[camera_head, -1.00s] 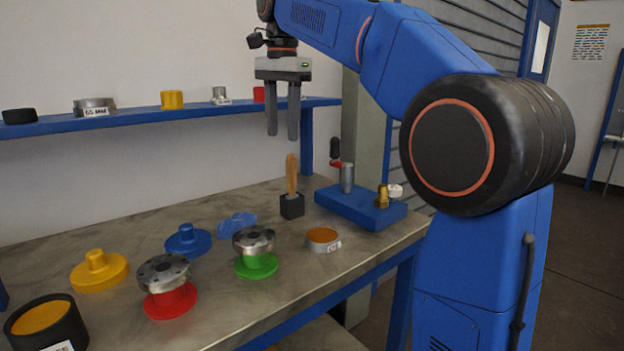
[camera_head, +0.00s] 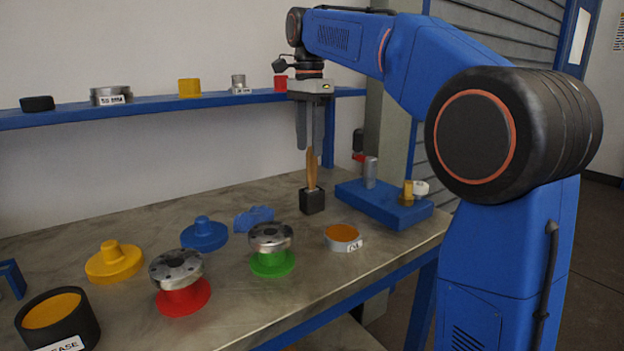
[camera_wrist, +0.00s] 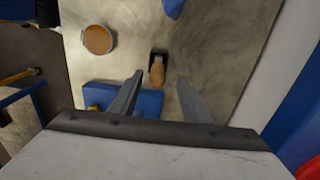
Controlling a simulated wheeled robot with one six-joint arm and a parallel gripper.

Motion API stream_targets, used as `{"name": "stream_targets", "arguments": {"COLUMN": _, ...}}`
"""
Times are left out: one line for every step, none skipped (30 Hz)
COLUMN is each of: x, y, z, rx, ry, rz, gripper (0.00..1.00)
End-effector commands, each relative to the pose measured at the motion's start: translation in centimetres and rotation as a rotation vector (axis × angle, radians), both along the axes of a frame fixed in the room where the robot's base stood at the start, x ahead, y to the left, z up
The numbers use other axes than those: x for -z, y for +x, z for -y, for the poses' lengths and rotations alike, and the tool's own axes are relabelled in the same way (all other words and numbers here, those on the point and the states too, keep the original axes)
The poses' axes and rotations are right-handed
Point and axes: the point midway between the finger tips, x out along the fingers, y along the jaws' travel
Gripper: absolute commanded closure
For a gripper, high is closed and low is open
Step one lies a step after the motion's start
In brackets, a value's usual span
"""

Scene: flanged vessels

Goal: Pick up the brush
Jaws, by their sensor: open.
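The brush (camera_head: 312,172) stands upright in a small black holder (camera_head: 312,202) on the workbench, its wooden handle pointing up. My gripper (camera_head: 314,148) is open and empty, pointing down, with its fingertips around the height of the handle's top. In the wrist view the brush handle (camera_wrist: 157,72) shows beyond the fingertips, between the lines of the two fingers of my gripper (camera_wrist: 158,78). I cannot tell whether the fingers touch the handle. The bristle end is hidden in the holder.
A blue block (camera_head: 385,205) with metal fittings sits just right of the holder. An orange-topped tin (camera_head: 343,238) is in front. Flanged vessels on red (camera_head: 182,297) and green (camera_head: 272,263) bases stand to the left. A blue shelf (camera_head: 160,107) runs along the wall behind.

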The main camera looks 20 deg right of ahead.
Motion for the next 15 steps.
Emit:
{"name": "stream_targets", "arguments": {"x": 0.8, "y": -0.1, "z": 0.0, "rx": 0.000, "ry": 0.000, "rz": -0.001, "gripper": 0.57}}
{"name": "stream_targets", "arguments": {"x": 1.2, "y": -0.1, "z": 0.0, "rx": 0.000, "ry": 0.000, "rz": -0.001, "gripper": 0.57}}
{"name": "stream_targets", "arguments": {"x": 1.7, "y": -0.1, "z": 0.0, "rx": 0.000, "ry": 0.000, "rz": -0.001, "gripper": 0.57}}
{"name": "stream_targets", "arguments": {"x": 2.0, "y": 0.0, "z": 0.0, "rx": 0.000, "ry": 0.000, "rz": 0.000, "gripper": 0.57}}
{"name": "stream_targets", "arguments": {"x": 2.2, "y": 0.0, "z": 0.0, "rx": 0.000, "ry": 0.000, "rz": 0.000, "gripper": 0.57}}
{"name": "stream_targets", "arguments": {"x": 2.5, "y": 0.0, "z": 0.0, "rx": 0.000, "ry": 0.000, "rz": 0.000, "gripper": 0.57}}
{"name": "stream_targets", "arguments": {"x": 2.7, "y": 0.0, "z": 0.0, "rx": 0.000, "ry": 0.000, "rz": 0.000, "gripper": 0.57}}
{"name": "stream_targets", "arguments": {"x": 2.8, "y": 0.0, "z": 0.0, "rx": 0.000, "ry": 0.000, "rz": 0.000, "gripper": 0.57}}
{"name": "stream_targets", "arguments": {"x": 2.9, "y": 0.0, "z": 0.0, "rx": 0.000, "ry": 0.000, "rz": 0.000, "gripper": 0.57}}
{"name": "stream_targets", "arguments": {"x": 3.1, "y": 0.0, "z": 0.0, "rx": 0.000, "ry": 0.000, "rz": 0.000, "gripper": 0.57}}
{"name": "stream_targets", "arguments": {"x": 3.2, "y": 0.0, "z": 0.1, "rx": 0.000, "ry": 0.000, "rz": 0.001, "gripper": 0.57}}
{"name": "stream_targets", "arguments": {"x": 3.5, "y": -0.1, "z": 0.1, "rx": 0.000, "ry": 0.000, "rz": 0.000, "gripper": 0.57}}
{"name": "stream_targets", "arguments": {"x": 3.9, "y": -0.1, "z": 0.2, "rx": 0.000, "ry": 0.000, "rz": 0.000, "gripper": 0.57}}
{"name": "stream_targets", "arguments": {"x": 4.3, "y": -0.2, "z": 0.2, "rx": 0.000, "ry": -0.001, "rz": -0.002, "gripper": 0.57}}
{"name": "stream_targets", "arguments": {"x": 4.8, "y": -0.2, "z": 0.3, "rx": 0.000, "ry": 0.000, "rz": -0.001, "gripper": 0.57}}
